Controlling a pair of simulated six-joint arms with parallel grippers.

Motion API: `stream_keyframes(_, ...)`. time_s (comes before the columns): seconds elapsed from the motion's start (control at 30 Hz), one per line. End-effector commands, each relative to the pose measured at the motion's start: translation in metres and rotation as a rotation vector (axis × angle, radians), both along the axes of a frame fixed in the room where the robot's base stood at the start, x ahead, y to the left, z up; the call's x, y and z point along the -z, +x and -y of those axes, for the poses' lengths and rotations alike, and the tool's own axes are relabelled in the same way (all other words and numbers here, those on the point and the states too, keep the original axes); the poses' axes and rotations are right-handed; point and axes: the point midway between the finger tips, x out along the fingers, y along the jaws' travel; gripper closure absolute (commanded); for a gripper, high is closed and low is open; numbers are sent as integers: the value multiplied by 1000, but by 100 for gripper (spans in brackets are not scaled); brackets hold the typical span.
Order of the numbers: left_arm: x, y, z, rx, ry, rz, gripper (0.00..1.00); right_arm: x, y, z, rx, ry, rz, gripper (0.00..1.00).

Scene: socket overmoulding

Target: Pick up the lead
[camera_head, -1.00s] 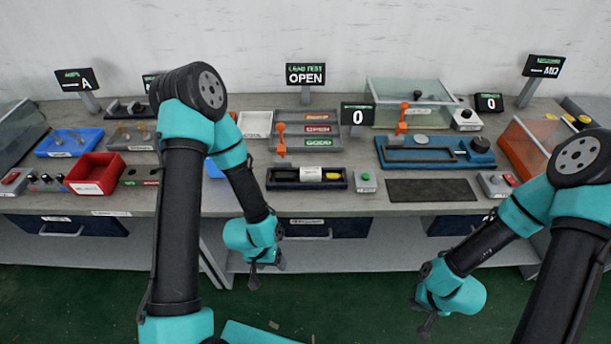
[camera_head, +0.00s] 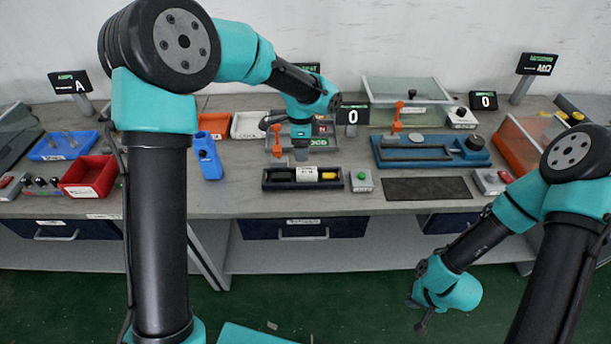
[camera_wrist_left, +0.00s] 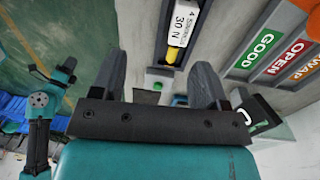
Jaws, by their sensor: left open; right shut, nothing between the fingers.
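A long black holder (camera_head: 275,181) lies on the bench, with a white label (camera_head: 306,174) and a yellow part (camera_head: 328,175) in it. In the left wrist view the label (camera_wrist_left: 182,24) reads 30 N and the yellow part (camera_wrist_left: 172,55) shows beyond the fingers. I cannot tell for sure whether this yellow-ended piece is the lead. My left gripper (camera_head: 300,153) is above the bench just behind the holder. In its wrist view the left gripper (camera_wrist_left: 160,80) is open and empty. My right gripper (camera_head: 422,328) is shut and empty, low in front of the bench.
Sorting trays labelled GOOD (camera_wrist_left: 260,48) and OPEN (camera_wrist_left: 292,57) lie beside the left gripper. A green-button box (camera_head: 361,180) and a dark mat (camera_head: 427,189) lie right of the holder. A blue device (camera_head: 208,156) and a red bin (camera_head: 90,178) are left.

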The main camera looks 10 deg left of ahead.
Motion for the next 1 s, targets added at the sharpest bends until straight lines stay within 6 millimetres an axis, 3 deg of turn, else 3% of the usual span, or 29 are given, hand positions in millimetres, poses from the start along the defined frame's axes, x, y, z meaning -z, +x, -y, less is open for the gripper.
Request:
stream_keyframes(0.03, -16, 13, -2, -11, 9, 31, 32, 0, 0, 0, 0, 0, 0, 100)
stream_keyframes(0.17, -38, 28, -7, -31, 25, 70, 32, 0, 0, 0, 0, 0, 0, 100)
stream_keyframes(0.5, -39, 30, -8, -34, 27, 72, 32, 0, 0, 0, 0, 0, 0, 100)
stream_keyframes(0.67, -27, 29, -8, -34, 27, 68, 32, 0, 0, 0, 0, 0, 0, 100)
stream_keyframes(1.0, 28, 29, -9, -33, 27, 68, 32, 0, 0, 0, 0, 0, 0, 100)
